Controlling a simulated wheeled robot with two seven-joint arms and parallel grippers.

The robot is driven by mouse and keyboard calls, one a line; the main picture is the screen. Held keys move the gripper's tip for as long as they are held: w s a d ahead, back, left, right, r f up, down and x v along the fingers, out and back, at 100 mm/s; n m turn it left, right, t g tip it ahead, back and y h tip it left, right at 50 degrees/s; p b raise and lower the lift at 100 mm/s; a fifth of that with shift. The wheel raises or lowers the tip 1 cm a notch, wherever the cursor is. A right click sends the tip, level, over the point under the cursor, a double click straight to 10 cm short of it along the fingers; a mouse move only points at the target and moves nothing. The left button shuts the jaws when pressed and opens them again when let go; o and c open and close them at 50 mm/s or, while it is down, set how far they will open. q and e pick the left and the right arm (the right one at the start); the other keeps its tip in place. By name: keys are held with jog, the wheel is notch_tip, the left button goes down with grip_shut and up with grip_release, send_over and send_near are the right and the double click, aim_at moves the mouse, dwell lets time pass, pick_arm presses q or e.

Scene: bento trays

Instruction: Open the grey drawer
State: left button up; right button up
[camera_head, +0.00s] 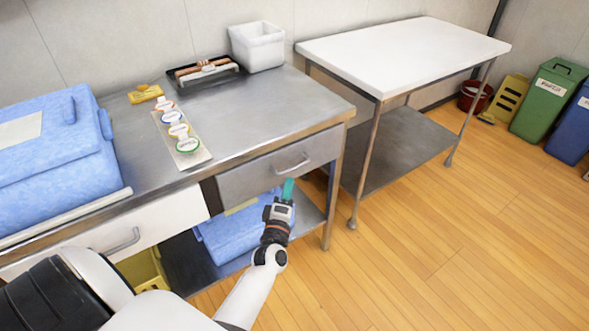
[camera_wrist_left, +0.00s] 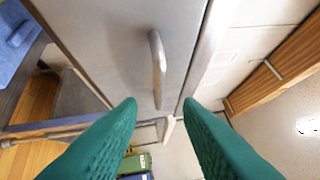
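The grey drawer (camera_head: 255,180) is under the steel worktop, its front about flush with the table frame, so it looks shut. Its bar handle (camera_head: 292,163) is on the front. My left gripper (camera_head: 288,186) is just below and in front of the handle in the head view. In the left wrist view, the green fingers (camera_wrist_left: 160,104) are spread apart with nothing between them. The handle (camera_wrist_left: 157,68) lies ahead of the tips, in line with the gap, on the drawer front (camera_wrist_left: 110,40). It looks apart from the fingers. My right gripper is not in view.
A white drawer (camera_head: 165,222) is left of the grey one. The steel worktop (camera_head: 240,125) holds blue folded cloth (camera_head: 60,170), a dark tray (camera_head: 210,80) and a white bin (camera_head: 257,45). A white-topped table (camera_head: 400,55) stands right.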

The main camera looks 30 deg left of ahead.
aim_at(294, 167)
pick_arm(q)
jog(key=x, duration=0.8)
jog(key=shift+w+f, duration=0.1)
jog(key=shift+w, duration=0.05)
grip_shut()
